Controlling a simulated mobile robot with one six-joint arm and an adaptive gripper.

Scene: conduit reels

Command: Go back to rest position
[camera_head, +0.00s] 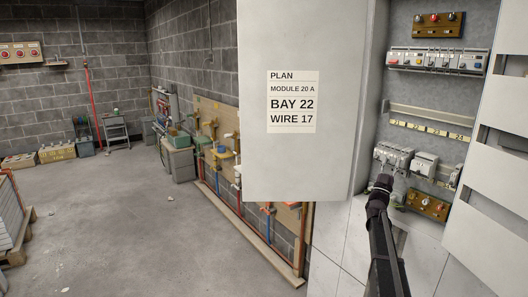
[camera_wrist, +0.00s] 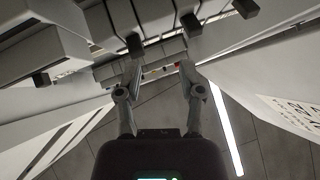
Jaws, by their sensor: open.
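My gripper (camera_wrist: 162,75) shows in the wrist view with its two fingers apart and nothing between them. Pale module bodies and a rail lie close beyond the fingertips. In the head view my dark arm rises from the lower right, its end in front of the lower part of an open electrical cabinet (camera_head: 400,85). It overlaps the area just below a row of grey modules (camera_head: 393,155) on the lower rail. Whether it touches them cannot be told. The fingers are hard to make out there.
The open cabinet door (camera_head: 305,165) with a plan label (camera_head: 292,102) stands left of the arm. Another slotted panel (camera_head: 490,190) stands at the right. A numbered rail (camera_head: 430,118) without modules is above the lower row. The floor (camera_head: 130,220) at left is mostly clear.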

